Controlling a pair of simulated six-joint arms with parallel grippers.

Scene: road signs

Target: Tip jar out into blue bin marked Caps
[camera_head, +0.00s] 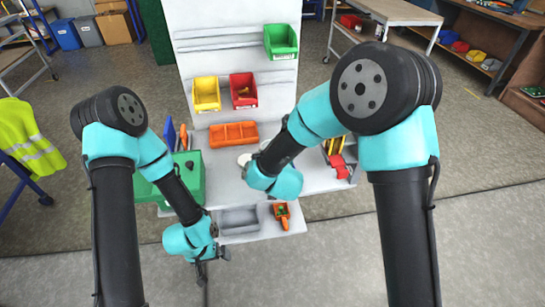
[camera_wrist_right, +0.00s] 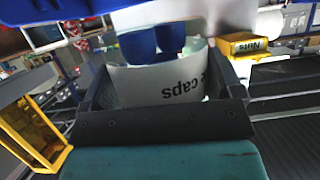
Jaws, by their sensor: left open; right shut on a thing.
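In the right wrist view, my right gripper (camera_wrist_right: 165,76) is shut on a pale jar (camera_wrist_right: 148,82), with one dark finger on each side. The jar's label reads "e caps" upside down, and dark blue shapes (camera_wrist_right: 170,38) show at its far edge. In the head view my right arm hides most of this hand; a white round thing (camera_head: 243,160) shows beside it, and I cannot tell if it is the jar. My left gripper (camera_head: 207,268) is open and empty, low in front of the bench's left part. I cannot make out a blue bin marked Caps.
The back panel holds a green bin (camera_head: 281,42), a yellow bin (camera_head: 206,93) and a red bin (camera_head: 243,90). An orange tray (camera_head: 233,134) stands below. A green case (camera_head: 187,180) is at left. In the wrist view, a yellow box (camera_wrist_right: 242,44) reads "Nuts".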

